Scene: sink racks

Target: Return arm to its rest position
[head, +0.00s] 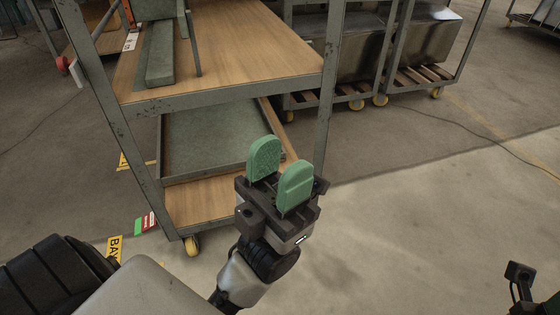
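My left gripper (280,176) is in the middle of the head view, its two green fingers pointing up and away from me. The fingers stand apart with a gap between them, and nothing is held in the gap. The gripper appears in front of the near right corner of a grey metal rack, overlapping its lower shelf in the picture. I cannot tell its exact distance from the rack. At the lower right edge, a dark part and a bit of green of my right gripper (548,304) show. Its fingers are mostly cut off.
The wheeled rack (225,92) has wooden shelves, with a grey-green tray (205,140) on the lower one and a metal piece (160,55) on the upper. More carts with metal sinks (425,38) stand behind. The concrete floor (440,220) at right is clear.

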